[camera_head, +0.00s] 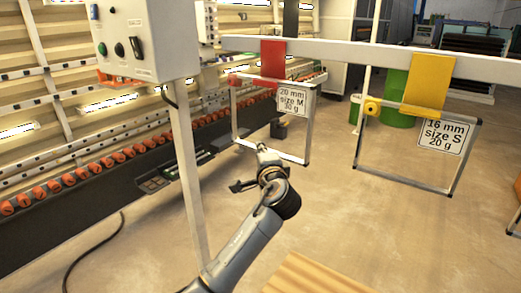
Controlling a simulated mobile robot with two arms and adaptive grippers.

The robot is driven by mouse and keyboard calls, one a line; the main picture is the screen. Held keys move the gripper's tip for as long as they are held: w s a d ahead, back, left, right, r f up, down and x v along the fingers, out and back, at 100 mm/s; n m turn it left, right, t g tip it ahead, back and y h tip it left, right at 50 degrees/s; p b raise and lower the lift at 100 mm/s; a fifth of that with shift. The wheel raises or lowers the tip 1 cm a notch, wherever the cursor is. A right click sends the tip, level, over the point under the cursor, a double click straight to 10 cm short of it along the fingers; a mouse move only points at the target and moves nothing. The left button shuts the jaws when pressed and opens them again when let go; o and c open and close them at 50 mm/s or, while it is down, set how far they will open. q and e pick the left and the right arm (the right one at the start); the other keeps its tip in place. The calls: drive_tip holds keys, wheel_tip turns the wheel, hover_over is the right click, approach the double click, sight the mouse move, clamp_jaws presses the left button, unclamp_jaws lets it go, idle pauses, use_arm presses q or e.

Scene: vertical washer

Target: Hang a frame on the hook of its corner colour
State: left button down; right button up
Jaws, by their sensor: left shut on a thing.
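A metal frame with a red corner (236,80) and a tag reading 20 mm, size M, 30 g (292,101) is upright at the red hook (272,60). Its top bar meets the lower part of the red hook; I cannot tell whether it rests in it. My left gripper (262,150) is shut on this frame's bottom bar. A second frame with a yellow corner (372,106), tagged 16 mm, size S, 20 g (443,135), hangs tilted at the yellow hook (428,82). My right gripper is not in view.
A white rail (345,54) carries both hooks. A grey control box (140,40) on a post (186,170) stands left of my arm. A dark machine with orange rollers (95,165) lines the left. A wooden surface (315,277) is at the bottom. Open floor lies right.

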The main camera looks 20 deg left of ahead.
use_arm(q)
drive_tip(key=shift+f, duration=0.1)
drive_tip(key=c, duration=1.4)
unclamp_jaws()
drive_tip(key=shift+s, duration=0.1)
drive_tip(key=s+a+p, duration=0.1)
drive_tip(key=s, duration=0.2)
drive_tip(key=s+a+p, duration=0.1)
drive_tip(key=s+p, duration=0.1)
drive_tip(key=s, duration=0.1)
drive_tip(key=s+a+p, duration=0.1)
drive_tip(key=s+p, duration=0.1)
drive_tip(key=s, duration=0.1)
drive_tip(key=shift+s+a, duration=0.15)
drive_tip(key=shift+a, duration=0.1)
